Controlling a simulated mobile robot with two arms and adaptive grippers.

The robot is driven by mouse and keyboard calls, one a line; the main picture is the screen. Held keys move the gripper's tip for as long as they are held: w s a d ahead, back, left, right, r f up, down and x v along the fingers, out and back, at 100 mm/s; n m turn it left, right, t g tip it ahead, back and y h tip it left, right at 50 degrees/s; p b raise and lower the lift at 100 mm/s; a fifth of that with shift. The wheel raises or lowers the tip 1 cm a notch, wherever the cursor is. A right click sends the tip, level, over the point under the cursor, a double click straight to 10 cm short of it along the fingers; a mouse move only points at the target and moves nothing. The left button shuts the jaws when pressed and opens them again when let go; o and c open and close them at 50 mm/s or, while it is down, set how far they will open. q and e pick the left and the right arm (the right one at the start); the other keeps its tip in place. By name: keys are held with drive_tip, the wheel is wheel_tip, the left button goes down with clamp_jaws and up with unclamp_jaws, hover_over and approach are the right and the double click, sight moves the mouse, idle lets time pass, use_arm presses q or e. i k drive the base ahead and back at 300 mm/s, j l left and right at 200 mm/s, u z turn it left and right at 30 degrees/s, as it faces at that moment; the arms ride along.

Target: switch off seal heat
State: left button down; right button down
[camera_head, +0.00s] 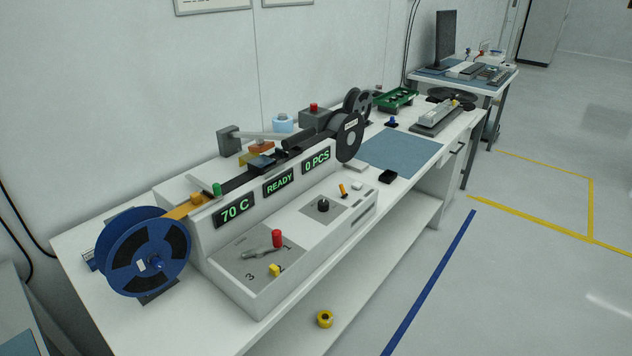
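The white test handler (285,262) stands on a long white bench. Its front displays read "70 C" (234,214), "READY" (279,182) and "0 PCS" (317,161). On its sloped lower panel, a grey lever-like part (258,253) lies near a red knob (277,237), a yellow piece (274,270) and numbers including 1 and 3. Farther right on the panel are a black knob (323,206) and a small orange switch (343,190). The small labels are too small to read, so I cannot tell which control is for seal heat. Neither gripper is in view.
A blue reel (143,252) is at the handler's left end and a dark reel (350,137) at its right. A blue-grey mat (400,152) lies on the bench beyond. A yellow tape roll (325,319) is on the lower shelf. The floor at right is clear.

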sight(344, 195)
drive_tip(key=i+l+u, duration=0.1)
drive_tip(key=u, duration=0.3)
drive_tip(key=i+l+u, duration=0.1)
drive_tip(key=l+u, duration=0.5)
drive_tip(key=u, duration=0.15)
drive_tip(key=l+u, duration=0.5)
drive_tip(key=l, duration=0.4)
drive_tip(key=l+u, duration=0.15)
drive_tip(key=l, duration=0.35)
drive_tip(key=k+l+u, duration=0.1)
drive_tip(key=l, duration=0.4)
drive_tip(key=k+l+u, duration=0.1)
drive_tip(key=l, duration=0.4)
drive_tip(key=k+l+u, duration=0.1)
drive_tip(key=l, duration=0.4)
drive_tip(key=k+l, duration=0.1)
drive_tip(key=l, duration=0.35)
drive_tip(key=k+l, duration=0.15)
drive_tip(key=l, duration=0.3)
drive_tip(key=k+l, duration=0.1)
drive_tip(key=l, duration=0.35)
